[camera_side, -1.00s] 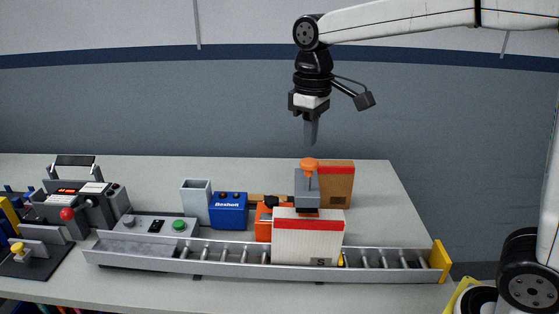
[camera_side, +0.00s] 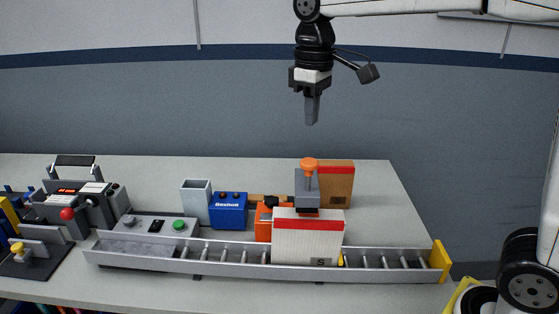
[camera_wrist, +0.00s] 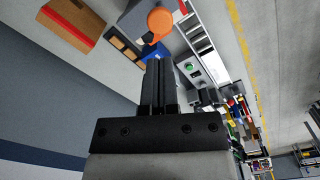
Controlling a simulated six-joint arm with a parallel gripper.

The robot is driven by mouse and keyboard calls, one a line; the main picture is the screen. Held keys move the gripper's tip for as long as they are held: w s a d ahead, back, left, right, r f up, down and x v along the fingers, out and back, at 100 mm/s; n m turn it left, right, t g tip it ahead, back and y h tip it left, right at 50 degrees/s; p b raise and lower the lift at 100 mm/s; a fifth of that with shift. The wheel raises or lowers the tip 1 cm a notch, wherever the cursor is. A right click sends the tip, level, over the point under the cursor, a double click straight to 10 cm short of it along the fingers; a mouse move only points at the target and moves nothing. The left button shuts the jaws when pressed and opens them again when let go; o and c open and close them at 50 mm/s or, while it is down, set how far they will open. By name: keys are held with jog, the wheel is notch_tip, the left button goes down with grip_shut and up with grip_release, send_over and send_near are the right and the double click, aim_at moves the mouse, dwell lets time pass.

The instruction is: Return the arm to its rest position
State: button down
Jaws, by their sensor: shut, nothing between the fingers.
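My gripper (camera_side: 312,110) hangs in the air, pointing down, well above the bench and clear of everything on it. Its fingers are shut with nothing between them. In the wrist view, the shut fingers (camera_wrist: 158,68) show at the middle, with the orange knob (camera_wrist: 160,20) of a grey stamp-like tool beyond their tips.
Below stand the grey tool with its orange knob (camera_side: 309,163), a brown box (camera_side: 340,182), a white box (camera_side: 308,243) with a red stripe on the roller conveyor (camera_side: 220,262), and a blue Boxholt box (camera_side: 229,212). The air around my gripper is free.

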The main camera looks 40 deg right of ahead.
jog(key=shift+s+a+f, duration=0.15)
jog(key=shift+s+f, duration=0.15)
jog(key=shift+f, duration=0.15)
jog(key=s+d+f+m+t, duration=0.1)
jog(key=s+f, duration=0.4)
jog(key=f, duration=0.7)
jog(key=s+d+f+m+t, duration=0.1)
jog(key=s+f, duration=0.4)
jog(key=f, duration=0.7)
jog(key=shift+d+m+t, duration=0.3)
jog(key=shift+d+m, duration=0.2)
jog(key=shift+d, duration=0.6)
